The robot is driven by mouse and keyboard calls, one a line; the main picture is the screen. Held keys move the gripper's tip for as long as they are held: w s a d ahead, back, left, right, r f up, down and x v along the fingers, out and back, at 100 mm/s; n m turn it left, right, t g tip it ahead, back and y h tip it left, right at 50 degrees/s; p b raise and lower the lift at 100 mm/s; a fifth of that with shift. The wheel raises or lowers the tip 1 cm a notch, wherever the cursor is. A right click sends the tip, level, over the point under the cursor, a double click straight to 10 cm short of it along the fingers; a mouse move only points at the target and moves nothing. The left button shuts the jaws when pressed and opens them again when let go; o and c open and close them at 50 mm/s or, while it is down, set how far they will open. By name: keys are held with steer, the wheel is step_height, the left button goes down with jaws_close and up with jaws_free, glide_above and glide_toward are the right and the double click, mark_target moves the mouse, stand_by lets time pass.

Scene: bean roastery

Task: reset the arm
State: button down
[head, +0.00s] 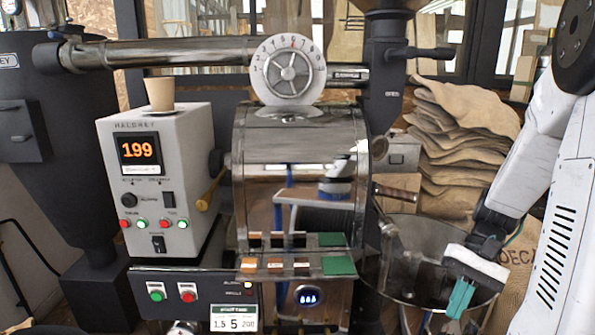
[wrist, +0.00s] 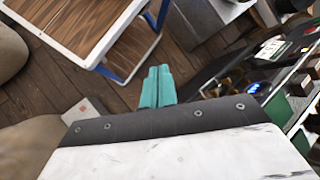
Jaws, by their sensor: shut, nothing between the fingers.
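My gripper (head: 461,299) is at the lower right of the head view, pointing down in front of the round metal bin. Its teal fingers are together with nothing between them. In the wrist view the closed teal fingertips (wrist: 157,80) point toward the wooden floor. My white arm comes in from the right edge of the head view.
The roaster drum (head: 299,150) stands in the middle, with a grey control box (head: 160,190) reading 199 at its left. A round metal bin (head: 400,222) is beside my gripper, with burlap sacks (head: 460,130) behind. A wood-topped, blue-legged table (wrist: 85,30) shows in the wrist view.

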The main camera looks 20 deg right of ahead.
steer(key=s+a+r+n+t+h, duration=0.2)
steer(key=a+r, duration=0.4)
steer(key=a, duration=0.3)
steer(key=s+a+r+n+t+h, duration=0.2)
steer(key=s+a+r+n+h, duration=0.1)
steer(key=a+r+n+h, duration=0.2)
steer(key=a+r, duration=0.2)
steer(key=a, duration=0.2)
steer(key=shift+s+n+t, duration=0.3)
steer(key=shift+n, duration=0.1)
